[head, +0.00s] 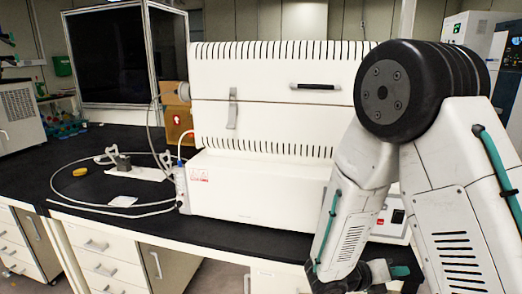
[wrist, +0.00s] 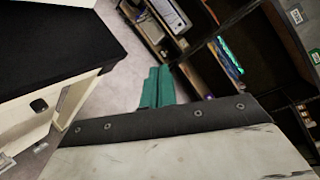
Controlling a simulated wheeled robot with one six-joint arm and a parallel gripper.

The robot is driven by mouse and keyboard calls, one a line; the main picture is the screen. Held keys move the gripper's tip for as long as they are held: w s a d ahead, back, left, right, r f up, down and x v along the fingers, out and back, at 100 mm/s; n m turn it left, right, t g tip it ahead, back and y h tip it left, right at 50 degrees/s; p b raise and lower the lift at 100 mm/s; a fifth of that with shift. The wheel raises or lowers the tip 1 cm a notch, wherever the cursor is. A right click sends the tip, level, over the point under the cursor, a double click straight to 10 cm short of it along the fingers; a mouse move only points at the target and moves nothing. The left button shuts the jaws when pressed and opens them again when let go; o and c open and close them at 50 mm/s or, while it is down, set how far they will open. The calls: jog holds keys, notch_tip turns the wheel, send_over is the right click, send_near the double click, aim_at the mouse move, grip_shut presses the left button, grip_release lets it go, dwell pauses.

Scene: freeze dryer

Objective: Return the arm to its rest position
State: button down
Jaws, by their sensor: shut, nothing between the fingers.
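My arm fills the right side of the head view, bent at a large black joint, with its lower link reaching down in front of the bench. My gripper (wrist: 157,86) shows in the wrist view as two teal fingers pressed together with nothing between them. In the head view, a teal part shows low at the bottom right, beside the lower link. The white freeze dryer (head: 265,120) stands on the black bench (head: 100,215) behind my arm. My arm hides its right part.
A white hose (head: 62,205) loops over the bench at the left, near a small yellow item (head: 80,172). A dark glass-sided case (head: 125,55) stands behind. The wrist view shows the bench edge (wrist: 100,62) at left, open floor (wrist: 125,75) and shelving (wrist: 255,65) at right.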

jog(key=s+a+r+m+g+y, duration=0.1)
jog(key=s+r+m+g+y, duration=0.3)
jog(key=s+m, duration=0.45)
jog(key=s+a+r+m+g+y, duration=0.1)
jog(key=s+r+m+g+y, duration=0.3)
jog(key=m, duration=0.8)
jog(key=s+a+r+m+t+y, duration=0.6)
jog(key=s+r+m, duration=0.3)
jog(key=r+m, duration=0.2)
jog(key=shift+t+y, duration=0.3)
jog(key=shift+y, duration=0.6)
